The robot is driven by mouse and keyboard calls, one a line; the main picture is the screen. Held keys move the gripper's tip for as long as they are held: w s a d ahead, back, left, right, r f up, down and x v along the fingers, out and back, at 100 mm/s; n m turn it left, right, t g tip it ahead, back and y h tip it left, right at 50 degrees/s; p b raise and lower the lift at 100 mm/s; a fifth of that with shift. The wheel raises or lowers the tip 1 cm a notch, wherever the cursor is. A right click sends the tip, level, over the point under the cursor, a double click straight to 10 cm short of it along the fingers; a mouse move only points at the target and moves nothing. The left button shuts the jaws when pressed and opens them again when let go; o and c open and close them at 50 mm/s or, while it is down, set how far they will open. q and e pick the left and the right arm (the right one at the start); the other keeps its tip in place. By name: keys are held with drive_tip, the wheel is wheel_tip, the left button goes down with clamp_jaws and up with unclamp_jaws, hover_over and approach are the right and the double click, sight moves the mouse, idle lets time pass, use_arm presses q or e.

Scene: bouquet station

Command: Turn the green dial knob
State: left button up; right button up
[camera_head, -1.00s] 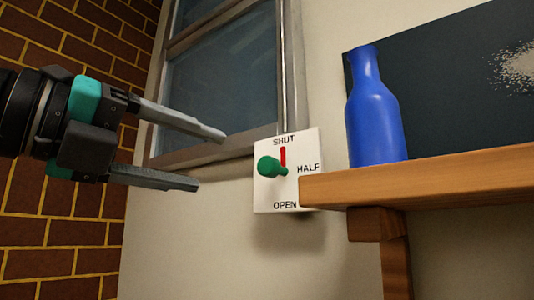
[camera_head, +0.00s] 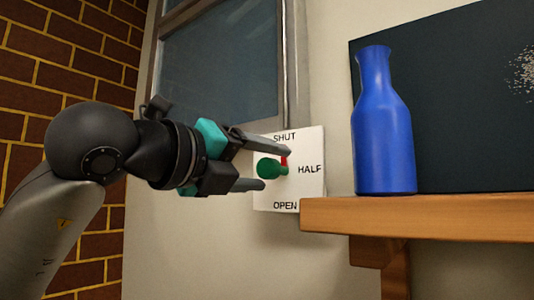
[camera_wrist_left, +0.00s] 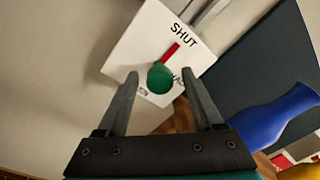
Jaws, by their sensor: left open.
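The green dial knob (camera_head: 268,168) sticks out from a white wall plate (camera_head: 313,143) marked SHUT, HALF and OPEN. A red mark beside the knob points up towards SHUT. My left gripper (camera_head: 277,168) is open, one finger above the knob and one below it in the head view. In the left wrist view the green knob (camera_wrist_left: 160,78) lies between the two fingertips (camera_wrist_left: 159,76), with a gap to each side. I cannot tell how deep the fingers reach around it. My right gripper is not in view.
A wooden shelf (camera_head: 430,218) juts out just right of the plate, with a blue bottle (camera_head: 383,130) on it. A dark panel (camera_head: 460,110) is behind the bottle. A window (camera_head: 225,70) is above left, and a brick wall (camera_head: 40,50) stands far left.

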use_arm(q)
drive_tip(key=shift+w+d, duration=0.35)
drive_tip(key=shift+w, duration=0.1)
clamp_jaws()
idle(0.3)
